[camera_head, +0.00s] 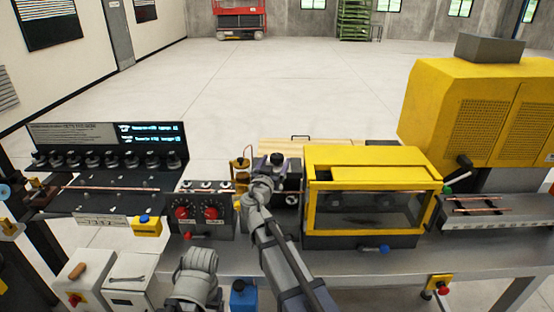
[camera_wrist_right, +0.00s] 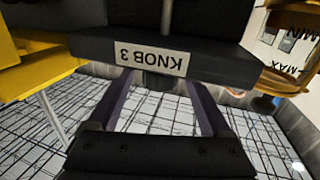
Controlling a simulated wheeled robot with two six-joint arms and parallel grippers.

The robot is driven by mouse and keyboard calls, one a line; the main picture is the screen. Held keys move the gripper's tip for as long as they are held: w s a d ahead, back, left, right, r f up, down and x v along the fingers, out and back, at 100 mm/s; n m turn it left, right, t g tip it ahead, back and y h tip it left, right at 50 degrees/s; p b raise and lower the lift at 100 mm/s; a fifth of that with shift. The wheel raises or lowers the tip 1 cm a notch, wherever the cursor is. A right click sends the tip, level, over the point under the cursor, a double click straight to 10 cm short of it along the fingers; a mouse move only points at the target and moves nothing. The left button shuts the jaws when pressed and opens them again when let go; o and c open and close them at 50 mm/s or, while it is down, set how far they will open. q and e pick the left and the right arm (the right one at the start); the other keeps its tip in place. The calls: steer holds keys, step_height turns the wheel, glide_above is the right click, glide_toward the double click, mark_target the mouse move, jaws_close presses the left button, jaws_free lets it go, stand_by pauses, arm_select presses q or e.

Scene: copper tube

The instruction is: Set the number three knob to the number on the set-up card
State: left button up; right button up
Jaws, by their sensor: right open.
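A black box with a round dark knob (camera_head: 277,160) on top stands left of the yellow guarded machine. In the right wrist view a white label reading KNOB 3 (camera_wrist_right: 150,58) shows upside down on a dark block. My right gripper (camera_wrist_right: 158,100) is open there, its two fingers apart just below the label. A small dark part (camera_wrist_right: 158,82) shows between them; I cannot tell whether they touch it. In the head view my right gripper (camera_head: 264,185) is beside the knob box. A small white card (camera_head: 101,220) with marks too small to read is at the black panel's front edge.
The yellow guarded machine (camera_head: 375,163) stands close on the right. A black panel with a row of several knobs (camera_head: 110,158) and a lit display is at the left. A control box with red dials (camera_head: 196,213) sits left of my right gripper.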

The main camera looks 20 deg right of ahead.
steer(key=x, duration=0.2)
steer(key=shift+w+d, duration=0.15)
steer(key=shift+w, duration=0.1)
steer(key=c, duration=1.3)
jaws_close()
